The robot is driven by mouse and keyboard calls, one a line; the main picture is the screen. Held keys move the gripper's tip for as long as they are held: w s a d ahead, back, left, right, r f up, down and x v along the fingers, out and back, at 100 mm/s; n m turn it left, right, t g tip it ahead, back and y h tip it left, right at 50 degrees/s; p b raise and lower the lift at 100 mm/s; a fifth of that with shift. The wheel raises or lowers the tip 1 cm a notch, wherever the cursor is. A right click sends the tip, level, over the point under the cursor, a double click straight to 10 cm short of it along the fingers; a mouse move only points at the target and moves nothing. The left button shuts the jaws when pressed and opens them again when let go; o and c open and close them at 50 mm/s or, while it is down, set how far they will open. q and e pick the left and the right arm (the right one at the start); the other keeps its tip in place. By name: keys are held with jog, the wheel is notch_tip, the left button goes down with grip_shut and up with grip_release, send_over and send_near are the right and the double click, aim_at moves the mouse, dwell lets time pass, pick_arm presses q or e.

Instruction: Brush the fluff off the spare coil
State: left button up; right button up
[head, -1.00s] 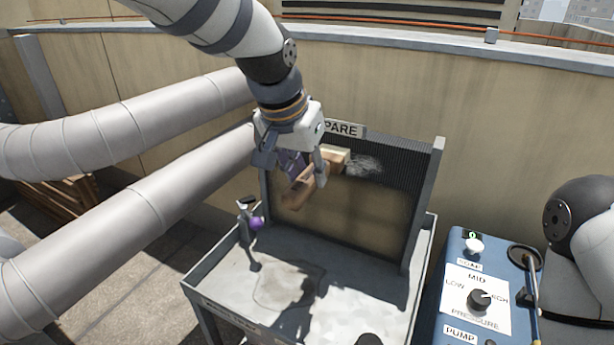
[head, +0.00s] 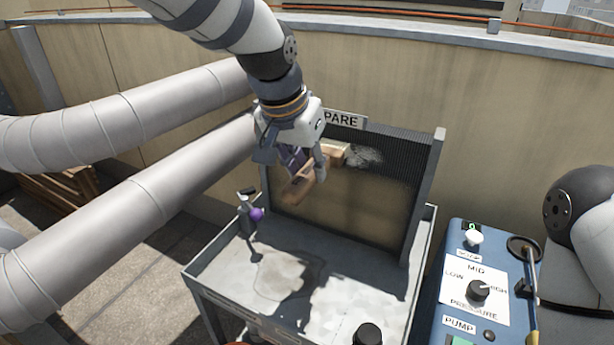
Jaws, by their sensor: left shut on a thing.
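The spare coil (head: 398,172) stands upright in a grey frame at the back of a grey tray stand, under a sign partly hidden so that "PARE" shows. Its upper part is dark and finned; its lower part looks tan. A pale grey patch of fluff (head: 366,157) lies on the dark upper part. My left gripper (head: 305,170) is shut on a wooden brush (head: 296,190), in front of the coil's upper left. The brush head is beside the fluff's left edge; I cannot tell if it touches. My right gripper is out of view.
Large grey ducts (head: 120,128) run at left. A tan wall is behind.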

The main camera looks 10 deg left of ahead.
pick_arm(q)
jog(key=shift+r, duration=0.4)
jog(key=shift+f, duration=2.15)
jog(key=shift+r, duration=2.15)
jog(key=shift+s, duration=0.15)
jog(key=shift+s+a, duration=0.3)
jog(key=shift+s, duration=0.45)
